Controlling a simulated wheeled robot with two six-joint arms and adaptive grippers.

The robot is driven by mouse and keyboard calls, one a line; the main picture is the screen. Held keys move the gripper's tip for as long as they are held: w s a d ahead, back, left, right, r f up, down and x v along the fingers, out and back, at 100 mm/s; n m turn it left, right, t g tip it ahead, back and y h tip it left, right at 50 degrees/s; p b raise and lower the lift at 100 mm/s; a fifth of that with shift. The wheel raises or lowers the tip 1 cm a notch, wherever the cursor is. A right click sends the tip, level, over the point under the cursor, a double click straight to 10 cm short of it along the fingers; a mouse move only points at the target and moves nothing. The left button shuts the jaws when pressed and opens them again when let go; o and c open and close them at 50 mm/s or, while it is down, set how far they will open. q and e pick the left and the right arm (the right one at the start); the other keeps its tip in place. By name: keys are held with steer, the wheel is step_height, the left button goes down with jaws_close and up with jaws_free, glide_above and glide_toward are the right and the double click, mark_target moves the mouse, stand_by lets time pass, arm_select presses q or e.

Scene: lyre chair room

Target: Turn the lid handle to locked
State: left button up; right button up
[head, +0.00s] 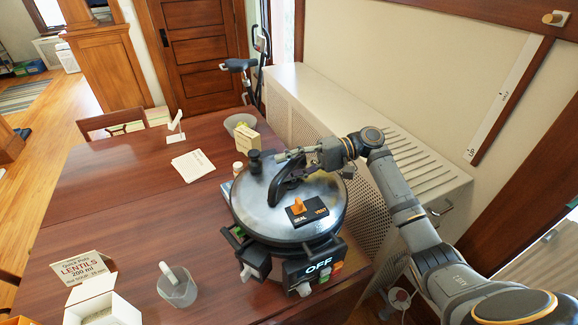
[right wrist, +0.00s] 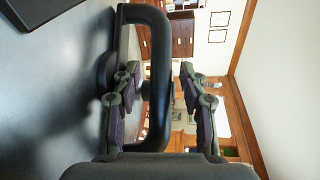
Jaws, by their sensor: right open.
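The pressure cooker's round metal lid (head: 250,205) is on the cooker at the right side of the wooden table. Its black arched lid handle (head: 284,184) stands across the lid's top. In the right wrist view, the handle (right wrist: 160,85) is a black loop, with its outer bar between my fingers. My right gripper (head: 283,156) is open at the handle's far end. In the right wrist view, the gripper (right wrist: 161,100) has one finger on the lid side of the bar and one outside, with a visible gap on the outer side. My left gripper is not in view.
An orange knob (head: 298,206) sits on the lid's SEAL/VENT plate. A black post (head: 254,162) stands at the lid's far edge. A lentils box (head: 100,300) and a cup (head: 178,288) stand front left. A slatted radiator cover (head: 400,145) is close on the right.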

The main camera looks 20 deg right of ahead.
steer(key=d, duration=0.4)
steer(key=d+r, duration=0.1)
steer(key=d, duration=0.3)
steer(key=s+d, duration=0.1)
steer(key=d, duration=0.2)
steer(key=shift+d+r, duration=0.35)
steer(key=shift+d, duration=0.05)
